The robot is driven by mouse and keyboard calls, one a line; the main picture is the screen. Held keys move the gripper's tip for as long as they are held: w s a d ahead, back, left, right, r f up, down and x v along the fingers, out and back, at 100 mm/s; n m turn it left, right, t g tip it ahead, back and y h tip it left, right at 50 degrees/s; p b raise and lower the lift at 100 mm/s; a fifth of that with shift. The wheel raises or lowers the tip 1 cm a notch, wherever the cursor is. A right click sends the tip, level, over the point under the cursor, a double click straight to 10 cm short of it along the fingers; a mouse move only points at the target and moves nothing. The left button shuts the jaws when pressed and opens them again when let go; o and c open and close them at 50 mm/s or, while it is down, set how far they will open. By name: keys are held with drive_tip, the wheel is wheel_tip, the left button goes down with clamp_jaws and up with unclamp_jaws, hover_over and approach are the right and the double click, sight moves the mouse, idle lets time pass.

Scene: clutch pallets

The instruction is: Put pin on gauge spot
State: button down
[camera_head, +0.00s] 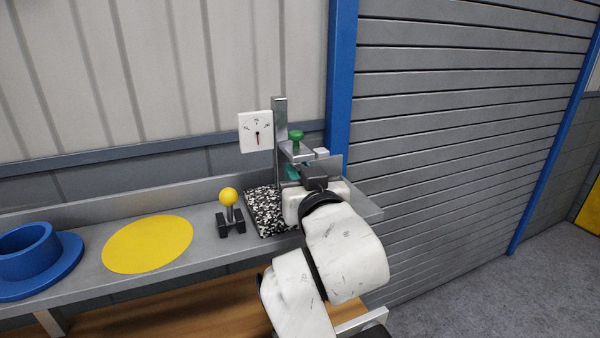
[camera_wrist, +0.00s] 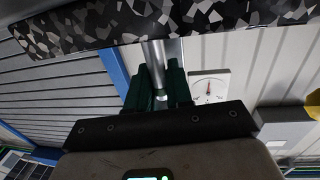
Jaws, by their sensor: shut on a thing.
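My gripper (camera_head: 293,172) is at the gauge stand, right of the metal post (camera_head: 280,125) and below the green knob (camera_head: 297,135). The gauge has a white dial (camera_head: 256,132), which also shows in the wrist view (camera_wrist: 208,89). Its black-and-white speckled base (camera_head: 264,212) lies on the bench, partly hidden by my arm. I cannot make out a gauge spot or whether the pin touches anything.
The grey bench (camera_head: 80,269) holds a black rest with a yellow ball (camera_head: 229,197), a flat yellow disc (camera_head: 148,244) and a blue flanged cup (camera_head: 38,255) to the left. A blue wall post (camera_head: 341,75) and grey slatted shutter (camera_head: 450,120) stand behind.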

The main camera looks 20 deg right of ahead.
drive_tip(key=shift+f, duration=0.2)
drive_tip(key=c, duration=1)
unclamp_jaws()
drive_tip(key=shift+r, duration=0.1)
drive_tip(key=shift+r, duration=0.2)
drive_tip(key=s, duration=0.4)
drive_tip(key=s+a+b, duration=0.1)
drive_tip(key=s, duration=0.3)
drive_tip(key=s+b, duration=0.1)
drive_tip(key=s, duration=0.3)
drive_tip(key=shift+a+f, duration=0.1)
drive_tip(key=shift+a, duration=0.2)
